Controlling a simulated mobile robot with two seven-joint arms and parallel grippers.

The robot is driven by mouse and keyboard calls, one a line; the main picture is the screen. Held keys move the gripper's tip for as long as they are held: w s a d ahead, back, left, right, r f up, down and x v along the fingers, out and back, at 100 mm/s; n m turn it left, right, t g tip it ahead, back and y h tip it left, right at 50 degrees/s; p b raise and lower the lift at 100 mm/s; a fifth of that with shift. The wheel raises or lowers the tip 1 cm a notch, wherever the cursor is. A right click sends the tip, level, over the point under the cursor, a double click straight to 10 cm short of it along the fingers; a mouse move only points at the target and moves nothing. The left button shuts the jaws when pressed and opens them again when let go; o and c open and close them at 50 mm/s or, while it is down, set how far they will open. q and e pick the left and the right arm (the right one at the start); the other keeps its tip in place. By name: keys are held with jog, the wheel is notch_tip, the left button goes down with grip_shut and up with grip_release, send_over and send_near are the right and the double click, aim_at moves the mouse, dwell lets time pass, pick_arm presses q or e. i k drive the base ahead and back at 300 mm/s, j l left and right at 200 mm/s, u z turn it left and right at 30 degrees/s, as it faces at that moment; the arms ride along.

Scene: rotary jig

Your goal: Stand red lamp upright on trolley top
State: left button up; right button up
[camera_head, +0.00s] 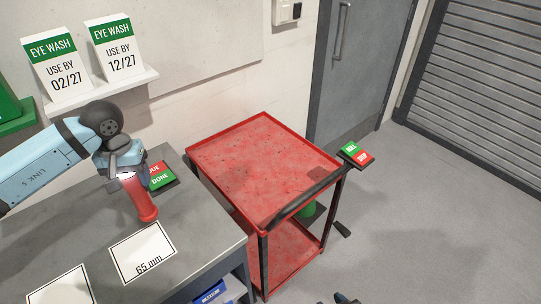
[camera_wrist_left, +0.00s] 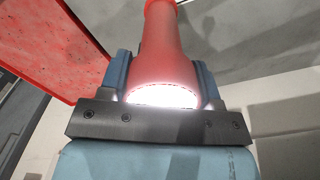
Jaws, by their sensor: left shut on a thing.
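The red lamp (camera_head: 140,198) is a slim red body with a flared end low and a bright glowing end up at the jaws. My left gripper (camera_head: 122,168) is shut on it, over the grey workbench; the lamp leans slightly. I cannot tell whether its low end touches the bench. In the left wrist view the lamp (camera_wrist_left: 168,45) sits between the blue fingers (camera_wrist_left: 165,85), its glowing end close to the palm. The trolley top (camera_head: 260,165) is a bare, scuffed red tray with a raised rim, right of the bench. A small dark piece at the bottom edge may be my right gripper (camera_head: 346,298).
The workbench (camera_head: 205,236) carries two white cards, one marked 65 mm (camera_head: 143,252), and a red-green button panel (camera_head: 160,175). The trolley has a dark handle (camera_head: 305,198). A VOID/SHIP panel (camera_head: 356,153) stands beyond its right corner. Eye wash signs (camera_head: 118,48) stand on a wall shelf.

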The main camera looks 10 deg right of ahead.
aim_at(281, 178)
jog(key=i+l+z, duration=0.15)
jog(key=z, duration=0.25)
jog(key=i+l+z, duration=0.2)
jog(key=z, duration=0.6)
